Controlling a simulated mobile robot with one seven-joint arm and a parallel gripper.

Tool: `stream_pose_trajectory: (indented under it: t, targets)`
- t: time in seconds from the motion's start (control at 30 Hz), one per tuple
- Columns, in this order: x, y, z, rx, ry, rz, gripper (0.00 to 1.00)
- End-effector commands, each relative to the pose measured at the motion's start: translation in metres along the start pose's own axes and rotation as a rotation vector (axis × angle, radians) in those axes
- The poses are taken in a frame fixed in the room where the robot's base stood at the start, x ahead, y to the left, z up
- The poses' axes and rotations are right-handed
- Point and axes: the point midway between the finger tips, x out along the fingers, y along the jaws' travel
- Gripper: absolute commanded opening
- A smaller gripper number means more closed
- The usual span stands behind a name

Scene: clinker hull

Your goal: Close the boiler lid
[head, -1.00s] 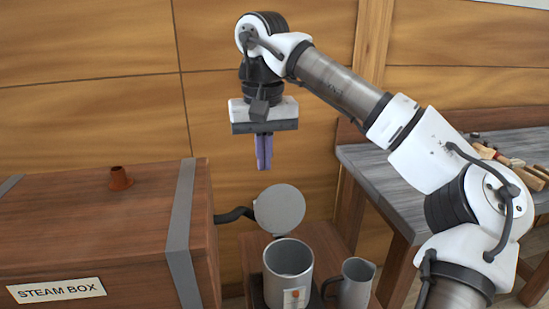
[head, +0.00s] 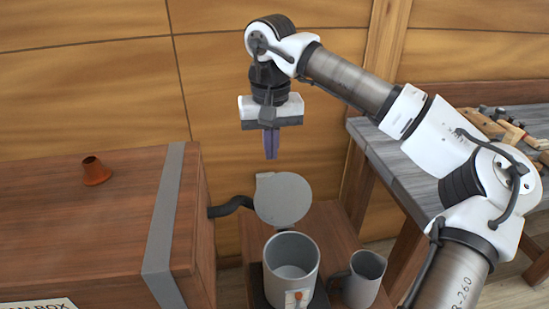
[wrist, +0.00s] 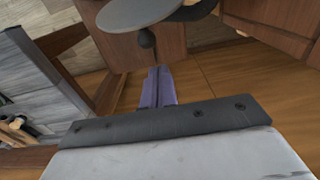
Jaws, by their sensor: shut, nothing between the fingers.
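The boiler (head: 291,272) is a grey open-topped cylinder on a low wooden stand. Its round grey lid (head: 283,199) stands up open at the boiler's back edge, and the boiler's inside shows. The lid also shows at the top of the wrist view (wrist: 137,12), with a dark knob (wrist: 147,38) on it. My gripper (head: 271,156) is shut and empty, fingers pointing down, above the raised lid and apart from it in the head view. Its purple fingers also show in the wrist view (wrist: 158,88).
A grey jug (head: 363,279) stands right of the boiler. The wooden steam box (head: 75,225), with a small orange-brown fitting (head: 96,171), is at left, and a dark hose (head: 230,206) leads from it toward the lid. A grey workbench (head: 395,165) with tools is at right.

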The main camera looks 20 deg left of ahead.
Motion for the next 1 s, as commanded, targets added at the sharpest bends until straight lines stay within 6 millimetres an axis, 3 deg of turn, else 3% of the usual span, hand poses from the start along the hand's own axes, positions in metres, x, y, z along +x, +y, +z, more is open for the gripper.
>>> stream_pose_trajectory:
  t: [0.13, 0.43, 1.0]
  targets:
    - [0.024, 0.000, 0.003, 0.000, 0.000, -0.001, 0.00]
    - [0.011, 0.000, 0.035, 0.000, 0.001, 0.000, 0.00]
    - [0.012, 0.003, 0.037, 0.002, 0.029, 0.000, 0.00]
